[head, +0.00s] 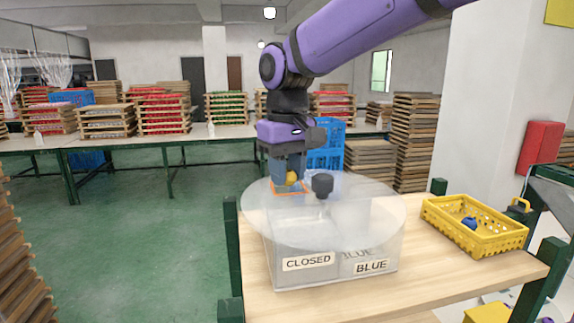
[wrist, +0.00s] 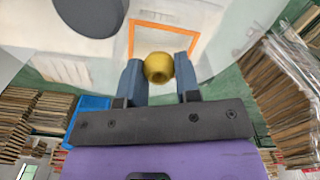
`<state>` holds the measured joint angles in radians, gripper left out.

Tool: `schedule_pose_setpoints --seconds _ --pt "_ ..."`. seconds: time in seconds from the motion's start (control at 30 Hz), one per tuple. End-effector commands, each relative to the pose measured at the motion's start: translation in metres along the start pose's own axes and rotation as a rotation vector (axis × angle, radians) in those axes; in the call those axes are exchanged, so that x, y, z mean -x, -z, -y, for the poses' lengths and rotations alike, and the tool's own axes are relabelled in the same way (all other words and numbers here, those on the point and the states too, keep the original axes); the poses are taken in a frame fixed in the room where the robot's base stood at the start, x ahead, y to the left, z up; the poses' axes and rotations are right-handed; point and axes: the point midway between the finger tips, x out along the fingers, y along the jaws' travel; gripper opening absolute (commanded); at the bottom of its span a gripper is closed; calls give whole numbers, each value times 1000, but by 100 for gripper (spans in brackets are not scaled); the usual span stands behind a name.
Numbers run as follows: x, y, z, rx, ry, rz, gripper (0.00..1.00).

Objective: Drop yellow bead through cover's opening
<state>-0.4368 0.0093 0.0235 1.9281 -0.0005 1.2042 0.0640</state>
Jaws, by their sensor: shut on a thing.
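My gripper (head: 291,178) is shut on the yellow bead (head: 292,178) above the far part of the cover. In the wrist view the yellow bead (wrist: 158,67) sits between the two blue-grey fingers. The clear round cover (head: 340,228) lies on a translucent box (head: 330,265) labelled CLOSED and BLUE. The orange-edged opening (head: 288,191) in the cover is just below the bead; the wrist view shows its orange frame (wrist: 165,25) beyond the bead. A dark knob (head: 322,184) stands on the cover to the right of the bead. The gap between bead and cover is hard to judge.
The box stands on a wooden table (head: 430,290) with green posts. A yellow basket (head: 475,240) with a blue bead (head: 469,222) in it sits on the right. Benches with stacked trays (head: 160,108) stand at the back. Green floor is open on the left.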

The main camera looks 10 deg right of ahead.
Motion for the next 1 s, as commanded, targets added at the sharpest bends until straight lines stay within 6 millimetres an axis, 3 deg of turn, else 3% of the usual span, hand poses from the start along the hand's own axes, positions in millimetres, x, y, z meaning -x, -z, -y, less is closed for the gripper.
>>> schedule_pose_setpoints --seconds 0.23,0.27,0.37,0.73,1.0 --pt "0 0 0 0 0 0 9" --pt "0 0 0 0 0 0 37" --pt "0 0 0 0 0 0 60" --pt "5 0 0 0 0 -2 60" --pt "48 1 0 0 0 -4 60"
